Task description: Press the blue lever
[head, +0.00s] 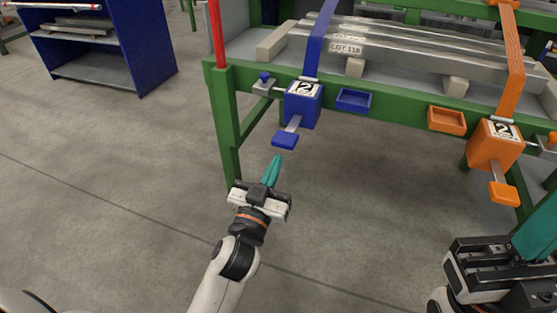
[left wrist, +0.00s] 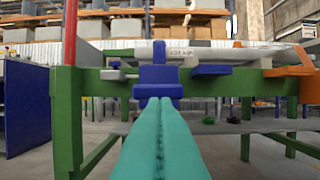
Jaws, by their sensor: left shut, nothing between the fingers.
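The blue lever (head: 285,139) sticks out toward me from a blue box (head: 304,103) marked 2 on the green table's front rail. In the left wrist view the lever's paddle (left wrist: 158,90) shows just beyond my fingertips. My left gripper (head: 276,161) is shut and empty, its teal fingers pointing at the lever from just below in the head view. I cannot tell whether the tips touch it. My right gripper (head: 535,240) is at the lower right, cut off by the picture edge, and its fingertips are not clear.
An orange box (head: 494,146) with an orange lever (head: 503,194) hangs at the rail's right. Blue (head: 353,100) and orange (head: 447,120) trays sit between. The green table (head: 228,130) holds metal bars. A blue shelf (head: 110,50) stands back left. Floor at left is clear.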

